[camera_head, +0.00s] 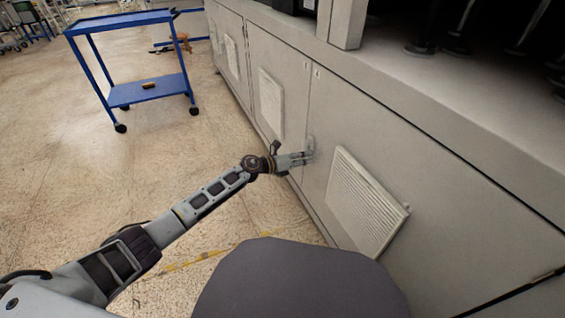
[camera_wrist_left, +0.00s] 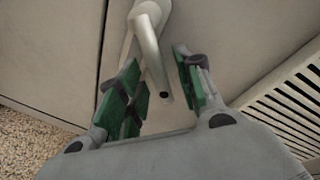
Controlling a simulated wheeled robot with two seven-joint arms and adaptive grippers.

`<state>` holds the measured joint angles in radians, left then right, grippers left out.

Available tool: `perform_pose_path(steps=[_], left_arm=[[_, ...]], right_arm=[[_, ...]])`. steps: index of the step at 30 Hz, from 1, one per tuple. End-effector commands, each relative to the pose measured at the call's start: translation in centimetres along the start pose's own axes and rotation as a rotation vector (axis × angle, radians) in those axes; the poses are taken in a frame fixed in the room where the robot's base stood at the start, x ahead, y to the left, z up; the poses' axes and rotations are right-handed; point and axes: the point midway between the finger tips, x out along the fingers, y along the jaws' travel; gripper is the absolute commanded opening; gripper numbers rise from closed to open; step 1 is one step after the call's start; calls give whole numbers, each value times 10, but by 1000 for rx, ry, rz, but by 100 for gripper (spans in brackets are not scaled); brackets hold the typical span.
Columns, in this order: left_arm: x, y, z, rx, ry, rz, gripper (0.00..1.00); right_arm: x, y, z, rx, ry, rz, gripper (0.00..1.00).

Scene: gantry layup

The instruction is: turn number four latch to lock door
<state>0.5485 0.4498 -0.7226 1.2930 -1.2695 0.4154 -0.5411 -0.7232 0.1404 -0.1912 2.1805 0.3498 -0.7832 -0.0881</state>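The latch (camera_wrist_left: 149,50) is a silver lever handle on the grey cabinet door (camera_head: 365,130). In the left wrist view its lever points down and slightly right, between the two green-padded fingers of my left gripper (camera_wrist_left: 160,92). The fingers are apart, with a visible gap between the lever and the right finger; whether the left finger touches it I cannot tell. In the head view my left gripper (camera_head: 299,159) is at the latch (camera_head: 310,147), beside the door seam, and partly covers it. No number shows on the latch. My right gripper is out of view.
A louvred vent (camera_head: 365,205) sits on the door right of the latch, and another vent (camera_head: 271,104) on the door to the left. A blue cart (camera_head: 140,90) stands on the floor at upper left.

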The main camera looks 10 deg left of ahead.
Motion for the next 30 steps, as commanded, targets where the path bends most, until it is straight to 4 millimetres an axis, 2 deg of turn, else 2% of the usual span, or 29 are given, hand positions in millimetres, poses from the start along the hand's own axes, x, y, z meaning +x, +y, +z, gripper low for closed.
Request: perform_pose_path(steps=[30], left_arm=[[-93,1,0,-1,1,1,35]], right_arm=[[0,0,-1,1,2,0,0]])
